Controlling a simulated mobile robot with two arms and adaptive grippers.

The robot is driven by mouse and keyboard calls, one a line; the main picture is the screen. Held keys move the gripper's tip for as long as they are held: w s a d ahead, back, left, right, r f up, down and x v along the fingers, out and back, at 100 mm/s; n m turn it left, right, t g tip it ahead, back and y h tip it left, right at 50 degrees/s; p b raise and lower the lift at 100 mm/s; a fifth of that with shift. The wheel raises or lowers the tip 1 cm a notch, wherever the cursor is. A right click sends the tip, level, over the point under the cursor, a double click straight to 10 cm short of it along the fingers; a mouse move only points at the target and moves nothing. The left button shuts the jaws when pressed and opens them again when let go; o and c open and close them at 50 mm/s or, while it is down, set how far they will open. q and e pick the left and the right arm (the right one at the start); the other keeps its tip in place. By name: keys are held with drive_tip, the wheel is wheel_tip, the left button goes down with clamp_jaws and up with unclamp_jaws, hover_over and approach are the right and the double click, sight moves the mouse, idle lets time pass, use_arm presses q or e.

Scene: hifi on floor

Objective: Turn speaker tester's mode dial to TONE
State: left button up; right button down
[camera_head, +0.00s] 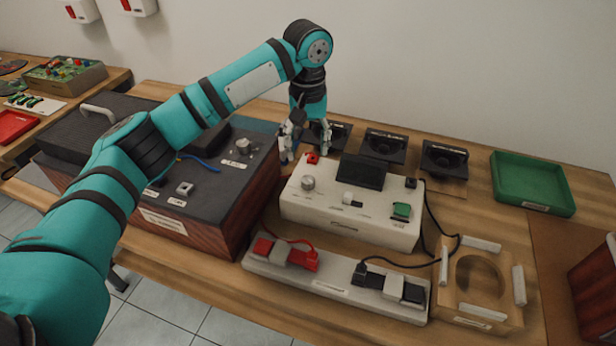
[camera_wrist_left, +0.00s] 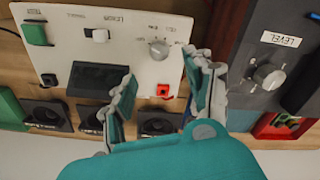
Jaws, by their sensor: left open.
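The speaker tester is a white box (camera_head: 345,219) with a dark screen (camera_head: 363,172) on its top; its panel also shows in the left wrist view (camera_wrist_left: 135,68). The mode dial, a round grey knob (camera_head: 308,184), is at the panel's left in the head view and at upper centre in the wrist view (camera_wrist_left: 159,49). Its pointer and labels are too small to read. My left gripper (camera_head: 305,147) is open and empty, pointing down behind the tester's back left corner. In the wrist view its fingers (camera_wrist_left: 160,70) are spread, with the dial beyond them. My right gripper is not in view.
A dark hifi unit with wooden sides (camera_head: 228,215) stands left of the tester. Several black speakers (camera_head: 384,146) lie behind it. A terminal strip (camera_head: 335,287) with red and black clips lies in front. A wooden fixture (camera_head: 476,318) and a green tray (camera_head: 533,184) are at right.

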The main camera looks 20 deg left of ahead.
sight(308, 180)
use_arm(q)
wheel_tip(308, 180, down, 10)
drive_tip(key=shift+r, duration=0.1)
idle(0.4)
clamp_jaws()
